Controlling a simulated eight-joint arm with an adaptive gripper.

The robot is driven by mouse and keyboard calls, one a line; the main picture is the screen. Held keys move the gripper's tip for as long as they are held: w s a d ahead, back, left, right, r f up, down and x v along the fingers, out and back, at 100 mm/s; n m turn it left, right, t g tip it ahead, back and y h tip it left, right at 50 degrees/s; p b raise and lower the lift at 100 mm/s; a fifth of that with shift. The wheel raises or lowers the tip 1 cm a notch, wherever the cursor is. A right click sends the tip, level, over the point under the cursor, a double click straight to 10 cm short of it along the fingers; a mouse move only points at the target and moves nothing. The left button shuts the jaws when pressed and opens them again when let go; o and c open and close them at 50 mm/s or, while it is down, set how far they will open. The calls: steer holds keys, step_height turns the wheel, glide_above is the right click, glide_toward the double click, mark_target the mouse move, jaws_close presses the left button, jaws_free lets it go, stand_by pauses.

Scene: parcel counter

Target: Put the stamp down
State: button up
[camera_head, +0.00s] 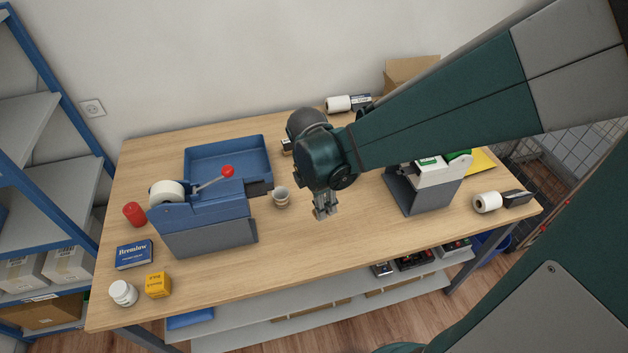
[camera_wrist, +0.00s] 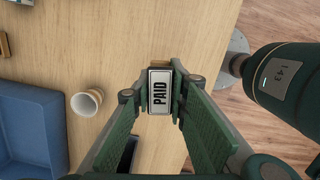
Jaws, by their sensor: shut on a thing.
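In the head view my gripper (camera_head: 325,207) points down over the middle of the wooden table (camera_head: 300,255), and the stamp is small and mostly hidden between the fingers. The stamp's underside is hidden, and I cannot tell whether it touches the table.
A cup (camera_head: 281,197) stands left of my gripper, beside a blue dispenser (camera_head: 205,213) with a red-knobbed lever. A blue tray (camera_head: 260,172) lies behind. A grey-and-white device (camera_head: 427,190) stands to the right. The table's front middle is clear. Small boxes (camera_head: 134,254) sit at the left.

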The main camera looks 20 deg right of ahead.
stand_by(0.4)
steer(key=w+d+r+m+p, duration=0.1)
steer(key=w+d+r+p, duration=0.2)
steer(key=w+d, duration=0.5)
steer(key=w+d+r+m+p, duration=0.1)
steer(key=w+d+r+p, duration=0.2)
steer(key=w+d, duration=0.5)
steer(key=w+r, duration=0.1)
steer(key=w, duration=0.3)
steer(key=shift+r, duration=0.25)
steer(key=shift+f, duration=0.15)
steer(key=shift+f+p, duration=0.35)
steer(key=shift+f, duration=2.45)
steer(key=shift+f, duration=2.05)
steer(key=shift+f, duration=0.2)
